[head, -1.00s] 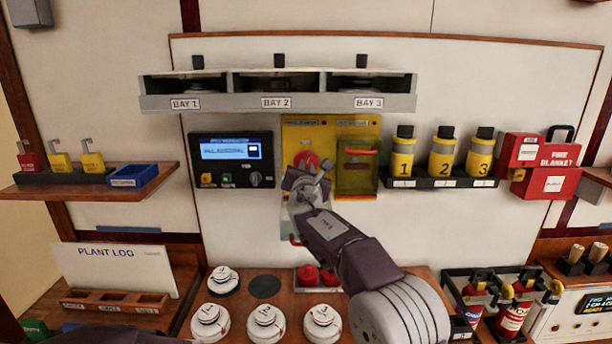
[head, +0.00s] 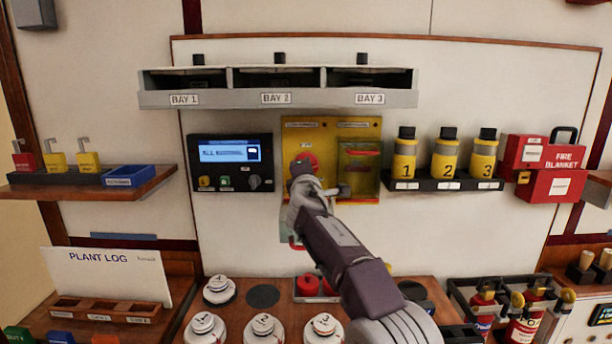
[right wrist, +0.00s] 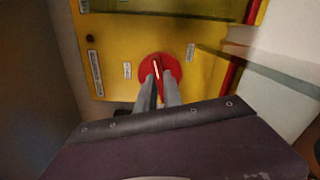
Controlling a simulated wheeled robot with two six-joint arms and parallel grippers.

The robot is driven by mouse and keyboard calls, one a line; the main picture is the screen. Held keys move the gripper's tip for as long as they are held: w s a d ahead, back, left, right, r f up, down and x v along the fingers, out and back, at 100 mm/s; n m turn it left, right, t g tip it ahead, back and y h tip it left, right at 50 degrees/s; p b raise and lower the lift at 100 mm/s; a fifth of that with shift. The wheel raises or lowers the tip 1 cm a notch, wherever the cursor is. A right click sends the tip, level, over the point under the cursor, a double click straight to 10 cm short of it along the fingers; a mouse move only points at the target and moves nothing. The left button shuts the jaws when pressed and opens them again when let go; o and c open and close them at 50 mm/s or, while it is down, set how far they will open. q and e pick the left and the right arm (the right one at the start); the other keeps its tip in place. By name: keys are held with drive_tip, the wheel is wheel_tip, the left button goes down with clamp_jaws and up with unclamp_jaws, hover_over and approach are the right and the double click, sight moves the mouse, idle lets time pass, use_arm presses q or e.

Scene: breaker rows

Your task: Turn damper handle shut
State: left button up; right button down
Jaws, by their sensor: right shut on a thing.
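The damper handle shows in the right wrist view as a narrow red-and-white bar (right wrist: 157,69) on a round red disc (right wrist: 168,62). The disc sits on a yellow panel (right wrist: 110,60). My right gripper (right wrist: 158,82) is shut on the handle, one finger on each side. In the head view my right gripper (head: 302,172) is at the left half of the yellow panel (head: 328,128) and covers most of the red disc. The handle's exact angle is hidden there. My left gripper is not in view.
A clear-covered box (head: 360,165) sits beside the handle on the right. A panel with a lit screen (head: 230,152) is to the left. The bay shelf (head: 278,98) juts out above. White round detectors (head: 264,328) stand on the bench below.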

drive_tip(key=shift+m+b, duration=0.4)
drive_tip(key=shift+m, duration=1.2)
drive_tip(key=shift+f, duration=0.1)
drive_tip(key=c, duration=1.5)
unclamp_jaws()
